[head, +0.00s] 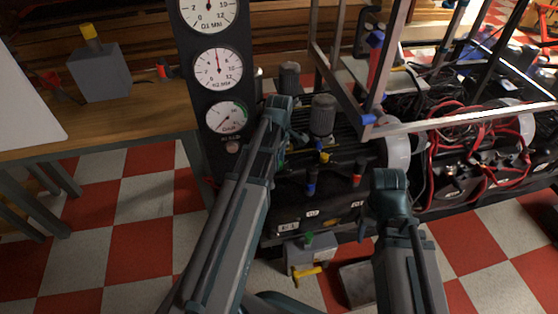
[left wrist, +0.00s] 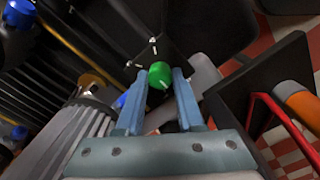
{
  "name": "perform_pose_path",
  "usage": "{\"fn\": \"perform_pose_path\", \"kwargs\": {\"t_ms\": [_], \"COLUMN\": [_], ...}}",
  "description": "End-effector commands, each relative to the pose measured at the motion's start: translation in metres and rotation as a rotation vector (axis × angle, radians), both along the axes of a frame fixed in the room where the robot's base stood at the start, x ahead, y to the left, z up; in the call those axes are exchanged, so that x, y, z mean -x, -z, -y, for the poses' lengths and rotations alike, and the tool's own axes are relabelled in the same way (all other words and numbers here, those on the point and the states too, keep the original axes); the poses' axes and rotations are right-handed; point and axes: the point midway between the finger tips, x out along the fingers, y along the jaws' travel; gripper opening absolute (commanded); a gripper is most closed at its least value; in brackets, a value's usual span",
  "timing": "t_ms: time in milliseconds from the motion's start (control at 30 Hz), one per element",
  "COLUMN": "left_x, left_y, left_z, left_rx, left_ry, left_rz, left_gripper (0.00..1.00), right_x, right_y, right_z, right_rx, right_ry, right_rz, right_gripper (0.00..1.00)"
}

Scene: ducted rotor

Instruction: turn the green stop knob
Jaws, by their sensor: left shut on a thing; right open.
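A black panel with round gauges (head: 218,68) stands left of my left gripper. Grey cylinders (head: 323,115), small blue, yellow and red handles and a metal frame (head: 430,124) crowd around it. A grey box (head: 308,252) with a green top piece and yellow handle is low in front.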

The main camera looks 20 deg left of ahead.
Motion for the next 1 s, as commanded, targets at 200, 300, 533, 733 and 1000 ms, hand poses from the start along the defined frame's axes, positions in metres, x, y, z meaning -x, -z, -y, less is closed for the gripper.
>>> {"fn": "perform_pose_path", "kwargs": {"t_ms": [200,300,533,733,1000], "left_x": [0.0002,0.0002,0.0003,0.0003,0.0003], "left_y": [0.0001,0.0001,0.0001,0.0001,0.0001], "left_z": [-0.0001,-0.0001,-0.0001,-0.0001,-0.0001], "left_rx": [0.0,0.0,0.0,0.0,0.0], "left_ry": [0.184,0.257,0.381,0.441,0.467], "left_rz": [0.0,0.0,0.0,0.0,0.0], "left_gripper": [0.0,0.0,0.0,0.0,0.0], "right_x": [0.0,0.0,0.0,0.0,0.0], "right_y": [0.0001,0.0001,0.0001,0.0001,0.0001], "right_z": [0.0,0.0,0.0,0.0,0.0], "right_rx": [0.0,0.0,0.0,0.0,0.0], "right_ry": [0.0,0.0,0.0,0.0,0.0], "right_rz": [0.0,0.0,0.0,0.0,0.0], "right_gripper": [0.62,0.62,0.62,0.62,0.62]}}
